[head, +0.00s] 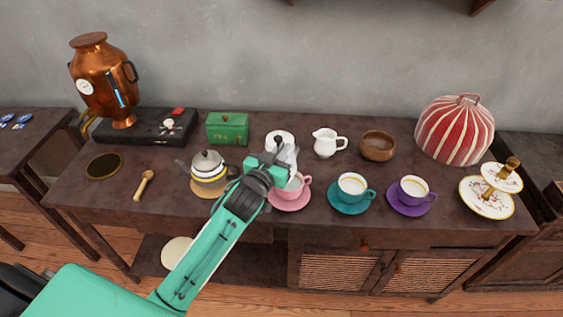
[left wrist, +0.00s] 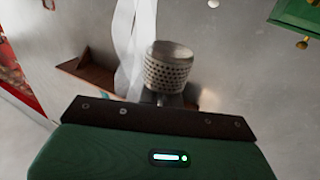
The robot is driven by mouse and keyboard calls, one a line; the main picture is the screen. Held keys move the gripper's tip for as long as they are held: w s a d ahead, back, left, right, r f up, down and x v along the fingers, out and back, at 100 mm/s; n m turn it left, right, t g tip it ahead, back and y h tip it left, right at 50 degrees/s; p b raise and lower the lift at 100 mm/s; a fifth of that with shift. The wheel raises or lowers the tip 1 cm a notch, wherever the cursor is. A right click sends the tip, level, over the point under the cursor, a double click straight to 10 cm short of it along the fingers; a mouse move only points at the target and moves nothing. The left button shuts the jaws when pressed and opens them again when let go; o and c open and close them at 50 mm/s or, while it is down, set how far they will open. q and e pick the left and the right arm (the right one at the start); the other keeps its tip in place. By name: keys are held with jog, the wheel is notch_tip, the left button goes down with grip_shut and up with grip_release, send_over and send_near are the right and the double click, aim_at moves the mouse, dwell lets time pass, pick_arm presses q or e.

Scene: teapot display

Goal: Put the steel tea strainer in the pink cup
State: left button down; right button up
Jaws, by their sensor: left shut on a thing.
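My left gripper (head: 268,163) is over the pink cup (head: 294,188), which stands on a pink saucer (head: 290,203) and is partly hidden by the gripper. The steel tea strainer (left wrist: 168,68), a perforated metal basket, shows in the left wrist view just beyond the gripper. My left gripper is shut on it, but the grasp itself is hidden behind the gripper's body. In the head view I cannot make the strainer out clearly. My right gripper is in neither view.
Left of the cup are a striped teapot (head: 208,168), a green box (head: 227,129) and a wooden scoop (head: 144,185). Right are a teal cup (head: 352,184) and a purple cup (head: 413,189). Behind are a white jug (head: 325,143) and a wooden bowl (head: 378,146). Pale wisps like steam rise near the gripper.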

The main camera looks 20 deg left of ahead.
pick_arm(q)
notch_tip(320, 180, down, 4)
jog(key=shift+r, duration=0.1)
jog(key=shift+f, duration=0.2)
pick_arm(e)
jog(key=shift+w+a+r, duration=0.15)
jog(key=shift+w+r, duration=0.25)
pick_arm(q)
jog(key=shift+f, duration=0.2)
